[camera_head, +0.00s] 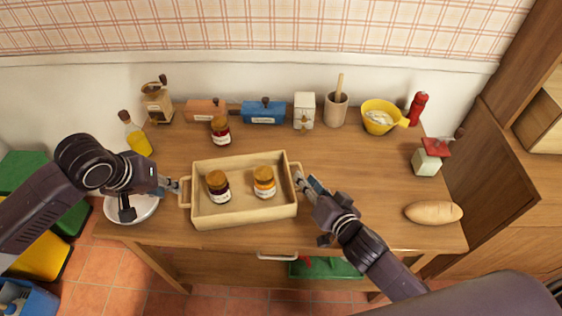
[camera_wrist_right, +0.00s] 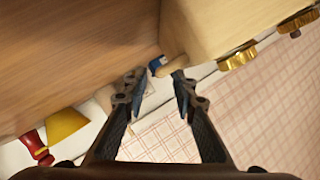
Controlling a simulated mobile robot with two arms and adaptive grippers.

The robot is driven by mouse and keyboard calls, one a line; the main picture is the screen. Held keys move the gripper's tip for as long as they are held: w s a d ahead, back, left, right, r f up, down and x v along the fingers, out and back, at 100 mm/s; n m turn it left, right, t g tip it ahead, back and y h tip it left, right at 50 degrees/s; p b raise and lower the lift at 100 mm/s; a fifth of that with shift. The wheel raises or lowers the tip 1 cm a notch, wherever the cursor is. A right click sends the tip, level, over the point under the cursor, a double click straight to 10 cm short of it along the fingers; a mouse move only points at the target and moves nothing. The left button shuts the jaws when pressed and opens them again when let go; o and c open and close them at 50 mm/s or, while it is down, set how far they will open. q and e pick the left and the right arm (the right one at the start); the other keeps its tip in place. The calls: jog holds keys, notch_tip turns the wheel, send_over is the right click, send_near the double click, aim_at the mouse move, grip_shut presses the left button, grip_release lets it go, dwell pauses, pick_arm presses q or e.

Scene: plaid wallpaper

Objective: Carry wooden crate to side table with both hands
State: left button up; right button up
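The wooden crate (camera_head: 245,214) is a pale, shallow box with a handle at each end, sitting on the brown table (camera_head: 330,237). Two jars with brown lids, one dark (camera_head: 218,188) and one orange (camera_head: 264,184), stand inside it. My left gripper (camera_head: 177,187) is at the crate's left handle; its finger gap is too small to judge. My right gripper (camera_head: 299,180) is at the right handle. In the right wrist view its fingers (camera_wrist_right: 158,84) are apart, with the crate handle (camera_wrist_right: 172,66) near the tips. I cannot identify a separate side table.
Along the back stand a grinder (camera_head: 157,101), a blue box (camera_head: 263,112), a utensil pot (camera_head: 336,110) and a yellow bowl (camera_head: 379,116). A bread loaf (camera_head: 433,212) lies at right. A white bowl (camera_head: 134,207) is under my left arm. The table between crate and loaf is mostly clear.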

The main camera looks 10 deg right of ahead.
jog(key=v, duration=0.8)
jog(key=shift+s, duration=0.15)
